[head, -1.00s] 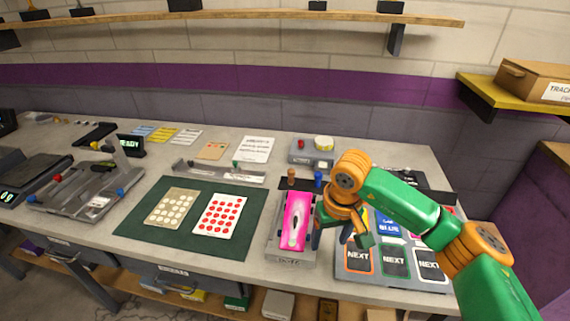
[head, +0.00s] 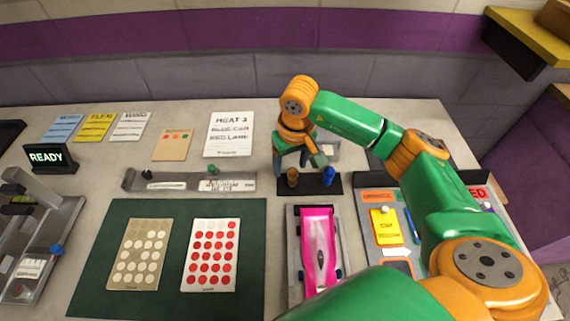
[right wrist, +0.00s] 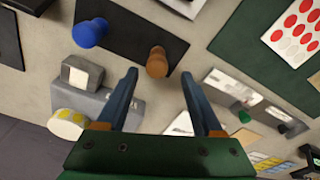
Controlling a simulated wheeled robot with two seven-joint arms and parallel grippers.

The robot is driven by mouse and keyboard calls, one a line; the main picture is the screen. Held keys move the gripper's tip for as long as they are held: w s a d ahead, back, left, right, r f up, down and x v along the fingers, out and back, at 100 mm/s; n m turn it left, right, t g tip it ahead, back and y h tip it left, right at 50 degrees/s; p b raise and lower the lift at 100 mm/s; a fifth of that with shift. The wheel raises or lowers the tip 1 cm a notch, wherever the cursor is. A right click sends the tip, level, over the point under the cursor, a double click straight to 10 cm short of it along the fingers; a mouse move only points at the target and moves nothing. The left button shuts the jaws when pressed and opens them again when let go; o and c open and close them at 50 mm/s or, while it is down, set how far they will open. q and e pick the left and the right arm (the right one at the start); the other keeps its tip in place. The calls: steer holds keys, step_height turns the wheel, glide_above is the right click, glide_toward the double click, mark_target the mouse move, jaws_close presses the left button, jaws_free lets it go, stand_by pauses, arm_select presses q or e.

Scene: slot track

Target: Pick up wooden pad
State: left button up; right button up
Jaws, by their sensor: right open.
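The brown wooden pad (head: 292,178), a small round knob-like piece, stands on a black mat (head: 312,188) beside a blue piece (head: 328,176) of similar shape. My right gripper (head: 299,164) is open and empty, just above and behind the wooden pad in the head view. In the right wrist view the wooden pad (right wrist: 157,63) lies in line with the gap between the open fingertips (right wrist: 158,76). No contact shows. The blue piece (right wrist: 89,33) is left of the fingers there. My left gripper is not in view.
A pink car (head: 318,245) sits on a grey stand in front of the mat. A grey box with a yellow-and-white roll (right wrist: 66,124) is close to the left finger. A grey bar fixture (head: 190,181) lies to the left. Bare table shows around the mat.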

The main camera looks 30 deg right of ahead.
mark_target(293, 170)
steer(key=shift+s+d+f+p, duration=0.1)
steer(key=shift+s+f+p, duration=0.3)
steer(key=shift+f, duration=0.2)
steer(key=shift+s+d+f+p, duration=0.1)
steer(key=shift+s+f+p, duration=0.3)
steer(key=shift+f, duration=0.15)
steer(key=shift+w+f, duration=0.2)
steer(key=shift+f, duration=0.35)
steer(key=shift+w+f, duration=0.2)
steer(key=shift+f, duration=0.3)
steer(key=shift+w+f, duration=0.2)
steer(key=shift+w, duration=0.15)
steer(key=shift+s+r, duration=0.15)
steer(key=shift+s, duration=0.1)
jaws_close()
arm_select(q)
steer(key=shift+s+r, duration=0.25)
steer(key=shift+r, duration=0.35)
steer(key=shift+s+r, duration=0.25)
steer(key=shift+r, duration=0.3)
arm_select(e)
steer(key=shift+w, duration=0.1)
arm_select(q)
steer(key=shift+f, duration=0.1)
